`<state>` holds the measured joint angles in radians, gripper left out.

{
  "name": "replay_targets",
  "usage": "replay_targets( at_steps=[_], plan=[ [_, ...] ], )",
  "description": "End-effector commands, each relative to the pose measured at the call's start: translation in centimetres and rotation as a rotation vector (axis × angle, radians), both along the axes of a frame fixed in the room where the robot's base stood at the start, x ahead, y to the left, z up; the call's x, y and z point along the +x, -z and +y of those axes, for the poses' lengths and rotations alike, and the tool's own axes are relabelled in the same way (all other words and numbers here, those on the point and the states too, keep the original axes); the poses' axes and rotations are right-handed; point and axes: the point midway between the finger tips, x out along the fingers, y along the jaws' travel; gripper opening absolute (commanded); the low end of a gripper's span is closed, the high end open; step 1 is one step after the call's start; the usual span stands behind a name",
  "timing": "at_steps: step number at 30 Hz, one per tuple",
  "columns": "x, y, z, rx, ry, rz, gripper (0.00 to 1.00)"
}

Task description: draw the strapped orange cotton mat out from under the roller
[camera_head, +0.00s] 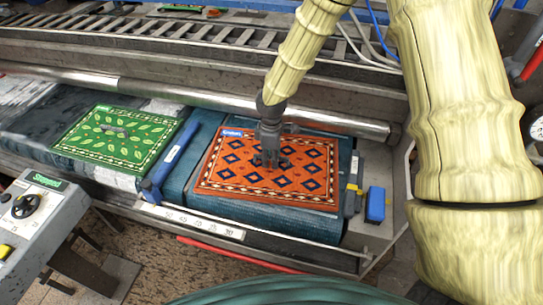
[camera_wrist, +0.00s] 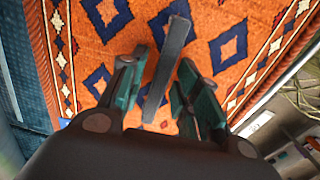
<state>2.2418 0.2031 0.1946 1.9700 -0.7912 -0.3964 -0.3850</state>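The orange mat (camera_head: 222,182) has dark blue diamonds and a patterned border. It lies flat on a teal bed in front of the long metal roller (camera_head: 190,93); I cannot tell whether its back edge reaches under it. The mat fills much of the wrist view (camera_wrist: 235,75). A grey strap (camera_wrist: 172,55) stands out from its middle. My gripper (camera_head: 268,160) points down over the mat's middle. In the wrist view its two fingers (camera_wrist: 163,68) are apart, with the strap between them. Gaps show beside the strap, and I see no firm grip on it.
A green leaf-patterned mat (camera_head: 118,137) with a grey strap lies to the left, beyond a blue bar (camera_head: 172,158). A blue block (camera_head: 375,204) sits at the bed's right end. A control box (camera_head: 35,210) with a dial stands front left. A metal rail runs along the front.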

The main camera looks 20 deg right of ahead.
Motion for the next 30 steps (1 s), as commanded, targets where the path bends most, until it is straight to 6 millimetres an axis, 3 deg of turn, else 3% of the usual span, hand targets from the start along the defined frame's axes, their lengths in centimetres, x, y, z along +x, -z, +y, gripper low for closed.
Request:
replay_targets(
  at_steps=[1, 4, 14, 30],
  plan=[
    [0.0, 0.0, 0.0, 0.000, 0.000, 0.000, 0.17],
    [0.0, 0.0, 0.0, 0.000, 0.000, 0.000, 0.00],
    [-0.1, 0.0, 0.1, 0.000, 0.000, 0.000, 0.00],
    [-1.3, 0.0, 1.8, 0.000, -0.003, 0.001, 0.00]
  ],
)
